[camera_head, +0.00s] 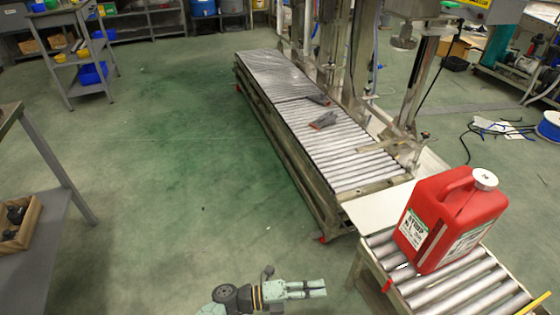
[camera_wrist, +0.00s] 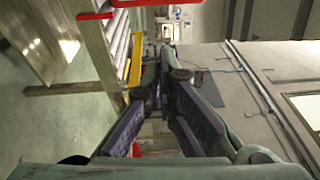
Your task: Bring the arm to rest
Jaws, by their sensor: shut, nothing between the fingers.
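My gripper (camera_head: 322,288) shows at the bottom middle of the head view, with part of my arm, over the green floor. It points right, toward the short roller stand, and is apart from it. In the wrist view my gripper (camera_wrist: 166,62) has its two dark fingers drawn together toward the tips, with nothing seen between them. Most of my arm is outside the head view.
A red jug (camera_head: 450,222) with a white cap stands upright on the short roller stand (camera_head: 402,288) at right. A long roller conveyor (camera_head: 320,160) runs behind. A grey table (camera_head: 50,240) is at left. Open floor (camera_head: 180,190) lies between.

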